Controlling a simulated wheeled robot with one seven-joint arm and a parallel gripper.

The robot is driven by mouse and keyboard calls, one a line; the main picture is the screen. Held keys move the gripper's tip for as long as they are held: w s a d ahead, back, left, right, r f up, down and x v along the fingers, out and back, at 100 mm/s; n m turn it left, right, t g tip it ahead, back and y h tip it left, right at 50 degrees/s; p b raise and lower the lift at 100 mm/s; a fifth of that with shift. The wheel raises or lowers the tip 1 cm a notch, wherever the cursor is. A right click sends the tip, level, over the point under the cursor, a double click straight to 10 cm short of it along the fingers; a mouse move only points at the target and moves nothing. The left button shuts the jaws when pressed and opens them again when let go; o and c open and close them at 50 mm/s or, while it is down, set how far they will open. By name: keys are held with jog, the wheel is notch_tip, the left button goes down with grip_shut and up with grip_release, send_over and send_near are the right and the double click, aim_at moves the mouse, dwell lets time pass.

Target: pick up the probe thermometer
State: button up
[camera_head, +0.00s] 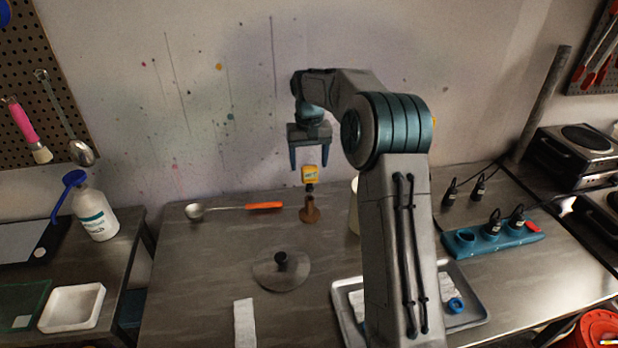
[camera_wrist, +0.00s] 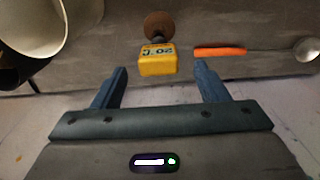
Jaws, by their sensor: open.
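The probe thermometer (camera_head: 310,175) has a yellow head with a display and stands upright in a small brown holder (camera_head: 309,212) on the table near the wall. In the wrist view its yellow head (camera_wrist: 157,60) shows a reading that looks like 20 °C, with the brown holder (camera_wrist: 158,25) beyond it. My gripper (camera_head: 309,167) is open above the thermometer, its blue fingers pointing down. In the wrist view the fingertips (camera_wrist: 160,70) lie on either side of the yellow head with gaps, not touching it.
A ladle with an orange handle (camera_head: 264,206) lies left of the holder. A pale bucket (camera_head: 354,205) stands close on the right, partly behind my arm. A lid (camera_head: 282,270), a metal tray (camera_head: 470,297) and a blue power strip (camera_head: 500,238) are on the table.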

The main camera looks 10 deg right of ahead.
aim_at(310, 167)
notch_tip(310, 167, down, 5)
jog(key=shift+s+r+p, duration=0.1)
jog(key=shift+s+p, duration=0.05)
jog(key=shift+p, duration=0.55)
jog(key=c, duration=1.1)
jog(key=shift+o, duration=0.2)
notch_tip(310, 167, up, 10)
jog(key=shift+f+b, duration=0.1)
jog(key=shift+b, duration=0.8)
